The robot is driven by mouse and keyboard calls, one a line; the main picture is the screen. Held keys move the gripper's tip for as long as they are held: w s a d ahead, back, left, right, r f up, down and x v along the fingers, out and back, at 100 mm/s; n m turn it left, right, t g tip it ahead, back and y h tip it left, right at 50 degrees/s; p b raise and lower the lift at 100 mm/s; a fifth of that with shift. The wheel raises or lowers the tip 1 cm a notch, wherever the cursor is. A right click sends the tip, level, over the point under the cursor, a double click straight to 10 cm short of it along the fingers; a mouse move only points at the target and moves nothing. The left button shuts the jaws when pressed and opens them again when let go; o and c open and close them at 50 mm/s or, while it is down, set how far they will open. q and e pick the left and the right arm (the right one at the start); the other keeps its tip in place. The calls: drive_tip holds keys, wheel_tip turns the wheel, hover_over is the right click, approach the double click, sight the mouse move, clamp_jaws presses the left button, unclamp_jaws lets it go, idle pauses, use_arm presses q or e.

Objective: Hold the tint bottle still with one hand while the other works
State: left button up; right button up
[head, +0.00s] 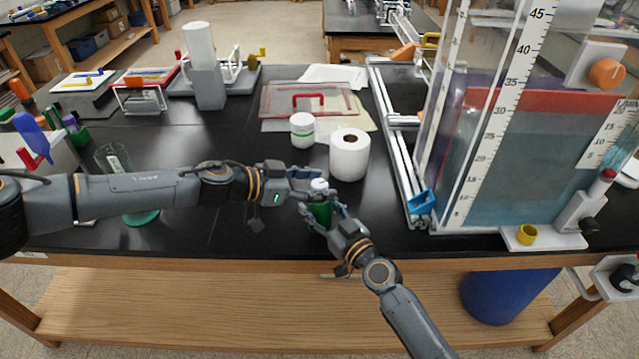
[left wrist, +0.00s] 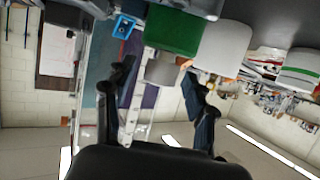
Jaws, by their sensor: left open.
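The tint bottle (head: 320,212) is green with a white cap (head: 319,184) and stands upright near the table's front edge. My right gripper (head: 322,208) comes from the front, with its fingers on both sides of the green body, closed on it. My left gripper (head: 318,182) comes from the left and is open, its fingers at the cap. In the left wrist view, which is upside down, the green body (left wrist: 172,30) shows at the top, and the pale cap (left wrist: 165,70) lies between the spread fingers (left wrist: 158,80). Contact of these fingers with the cap cannot be told.
A white paper roll (head: 349,155) stands close behind the bottle, with a white jar (head: 302,130) behind it. A tall clear tank with a scale (head: 520,150) and its rail (head: 390,150) stand to the right. A glass vessel on a green base (head: 141,217) is at left.

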use_arm(q)
drive_tip(key=shift+w+d+f, duration=0.15)
drive_tip(key=shift+d, duration=0.2)
drive_tip(key=shift+c, duration=0.4)
clamp_jaws()
